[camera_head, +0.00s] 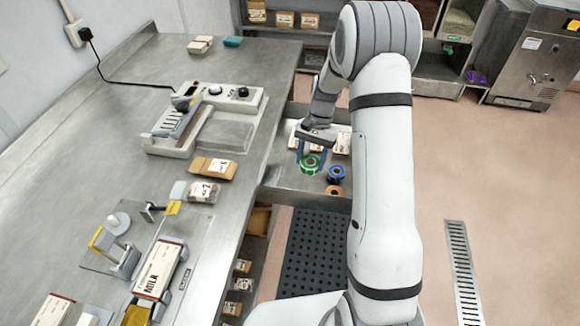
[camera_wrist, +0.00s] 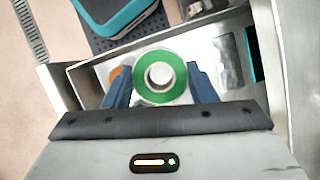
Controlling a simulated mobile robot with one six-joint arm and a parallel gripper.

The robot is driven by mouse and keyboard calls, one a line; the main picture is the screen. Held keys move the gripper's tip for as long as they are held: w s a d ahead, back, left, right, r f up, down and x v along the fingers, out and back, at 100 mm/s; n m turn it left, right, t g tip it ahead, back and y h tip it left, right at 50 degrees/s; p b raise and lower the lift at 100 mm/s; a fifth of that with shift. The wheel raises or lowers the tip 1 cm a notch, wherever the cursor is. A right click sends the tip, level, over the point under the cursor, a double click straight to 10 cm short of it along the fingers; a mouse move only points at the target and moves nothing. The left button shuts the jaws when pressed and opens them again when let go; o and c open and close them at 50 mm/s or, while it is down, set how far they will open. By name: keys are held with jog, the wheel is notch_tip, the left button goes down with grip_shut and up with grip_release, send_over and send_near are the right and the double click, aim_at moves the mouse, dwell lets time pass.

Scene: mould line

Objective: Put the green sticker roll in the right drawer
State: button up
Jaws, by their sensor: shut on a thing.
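The green sticker roll (camera_head: 311,162) is between the blue fingers of my gripper (camera_head: 312,156), which is shut on it. In the wrist view the green roll (camera_wrist: 160,55) shows from above as a ring with a pale core, with one finger of my gripper (camera_wrist: 160,72) on each side. The roll is over or inside an open drawer (camera_head: 290,193), whose pale rim also shows in the wrist view (camera_wrist: 60,88). I cannot tell whether the roll touches the drawer floor.
A blue roll (camera_head: 337,173) and an orange roll (camera_head: 333,191) lie in the drawer to the right of the green roll. Packets (camera_head: 340,144) lie behind. A steel counter (camera_head: 70,130) with a sealing machine (camera_head: 205,118) is at left. A black perforated mat (camera_head: 313,250) is in front.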

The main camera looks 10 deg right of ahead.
aim_at(311, 157)
jog(key=f+m+b, duration=0.1)
jog(key=m+b, duration=0.1)
jog(key=w+f+m+t+y+b, duration=0.1)
jog(key=m+b, duration=0.1)
jog(key=w+f+m+t+b, duration=0.1)
jog(key=m+b, duration=0.1)
jog(key=b, duration=0.1)
jog(key=shift+w+f+m, duration=0.1)
jog(key=shift+f+m, duration=0.15)
jog(key=shift+m, duration=0.05)
jog(key=shift+w+d+f+m+t+y+b, duration=0.1)
jog(key=shift+w+f+m+t+b, duration=0.35)
jog(key=shift+f+m+b, duration=1.1)
jog(key=shift+w+d+f+m+t+y+b, duration=0.15)
jog(key=shift+f+m+t+b, duration=0.45)
jog(key=shift+f+m+b, duration=0.95)
jog(key=shift+w+f+m+t+y+b, duration=0.1)
jog(key=shift+w+f+m+t+b, duration=0.4)
jog(key=shift+f+m+b, duration=1)
jog(key=shift+s+f+n+b, duration=0.1)
jog(key=shift+f+n+b, duration=0.3)
jog(key=shift+f, duration=0.1)
jog(key=o, duration=1)
jog(key=shift+c, duration=0.2)
